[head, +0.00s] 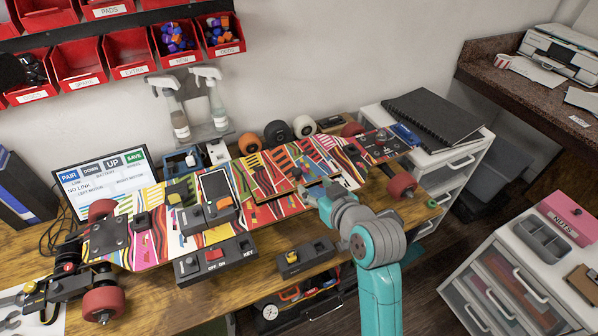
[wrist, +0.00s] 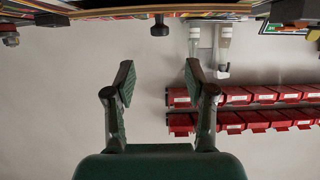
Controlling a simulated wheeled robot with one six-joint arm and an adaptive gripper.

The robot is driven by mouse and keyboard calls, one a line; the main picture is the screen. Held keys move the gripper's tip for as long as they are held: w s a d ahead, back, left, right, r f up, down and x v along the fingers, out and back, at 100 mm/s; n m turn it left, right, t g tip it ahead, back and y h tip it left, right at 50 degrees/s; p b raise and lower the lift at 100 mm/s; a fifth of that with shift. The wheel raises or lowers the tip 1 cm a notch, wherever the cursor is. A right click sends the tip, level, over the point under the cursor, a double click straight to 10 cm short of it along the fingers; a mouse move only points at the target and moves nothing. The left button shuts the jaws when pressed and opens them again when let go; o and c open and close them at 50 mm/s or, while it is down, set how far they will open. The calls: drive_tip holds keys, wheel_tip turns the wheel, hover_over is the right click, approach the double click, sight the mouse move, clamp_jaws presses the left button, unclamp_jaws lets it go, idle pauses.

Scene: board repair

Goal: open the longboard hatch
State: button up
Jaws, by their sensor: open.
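The longboard (head: 146,222) lies across the workbench, its deck patterned in bright colours, with red wheels at both ends. The hatch (head: 262,177) looks like the patterned panel in the deck's middle; I cannot tell whether it sits flush. A small dark knob (head: 297,173) stands on it. My gripper (head: 320,186) is at the near edge of the deck, to the right of the knob. In the wrist view my gripper (wrist: 160,74) is open and empty. The knob (wrist: 159,27) shows there beyond the fingertips, between them and apart from both.
Switch boxes (head: 215,262) stand at the board's near side, and a small box (head: 305,258) lies on the bench. Loose wheels (head: 277,132) and spray bottles (head: 170,108) stand behind the board. Red bins (head: 128,52) hang on the wall. A monitor (head: 98,184) is at left.

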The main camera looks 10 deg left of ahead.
sight(297, 171)
drive_tip(key=x, duration=1)
drive_tip(key=shift+w+a+f, duration=0.1)
drive_tip(key=shift+w+a, duration=0.15)
drive_tip(key=shift+c, duration=0.3)
clamp_jaws()
